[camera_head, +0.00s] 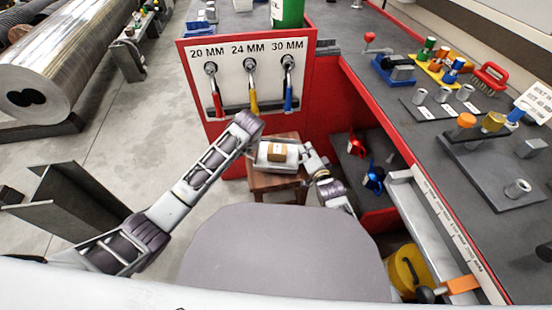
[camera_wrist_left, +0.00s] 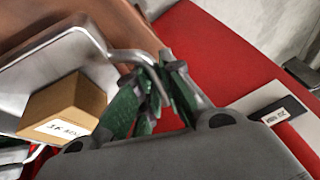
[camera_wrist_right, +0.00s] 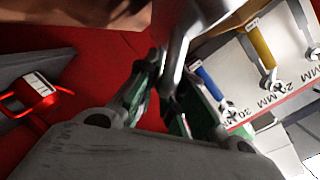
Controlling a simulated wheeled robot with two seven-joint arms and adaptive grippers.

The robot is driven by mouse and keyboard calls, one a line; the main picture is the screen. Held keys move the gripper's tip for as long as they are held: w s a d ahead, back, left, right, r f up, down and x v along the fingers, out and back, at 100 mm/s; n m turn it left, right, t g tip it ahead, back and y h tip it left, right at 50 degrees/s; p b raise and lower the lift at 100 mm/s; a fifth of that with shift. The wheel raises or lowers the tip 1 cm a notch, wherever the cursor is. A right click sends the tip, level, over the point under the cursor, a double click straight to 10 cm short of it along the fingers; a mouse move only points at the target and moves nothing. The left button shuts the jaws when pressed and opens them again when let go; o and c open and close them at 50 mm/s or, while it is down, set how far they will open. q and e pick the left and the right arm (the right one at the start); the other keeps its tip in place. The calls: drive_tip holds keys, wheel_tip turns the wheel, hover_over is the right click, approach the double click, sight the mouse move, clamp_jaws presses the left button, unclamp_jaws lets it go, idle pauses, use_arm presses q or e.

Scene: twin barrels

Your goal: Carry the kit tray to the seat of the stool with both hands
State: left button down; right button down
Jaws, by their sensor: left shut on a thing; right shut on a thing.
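The kit tray (camera_head: 264,163) is a pale metal tray with a small brown labelled box (camera_head: 277,152) in it. The tray appears over the wooden stool (camera_head: 268,181); whether it touches the seat cannot be told. My left gripper (camera_head: 251,149) is shut on the tray's left handle; in the left wrist view its green-padded fingers (camera_wrist_left: 156,88) close around the bent metal handle (camera_wrist_left: 132,54). My right gripper (camera_head: 305,157) is at the tray's right end, shut on its other handle (camera_wrist_right: 178,50), with its fingers (camera_wrist_right: 163,85) in the right wrist view.
A red panel (camera_head: 195,75) with several coloured-handled wrenches stands just behind the stool. A red bench (camera_head: 440,165) with tools runs along the right, with a lower shelf holding red and blue clamps. Grey floor (camera_head: 120,150) is open to the left.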

use_arm(q)
drive_tip(key=shift+f+b, duration=0.6)
use_arm(e)
drive_tip(key=shift+f, duration=0.55)
use_arm(q)
drive_tip(key=c, duration=1.5)
unclamp_jaws()
drive_tip(key=shift+c, duration=0.2)
use_arm(e)
drive_tip(key=c, duration=1.5)
unclamp_jaws()
use_arm(q)
drive_tip(key=shift+r, duration=0.1)
drive_tip(key=v, duration=1.2)
use_arm(e)
drive_tip(key=shift+s, duration=0.1)
drive_tip(key=shift+v, duration=5.9)
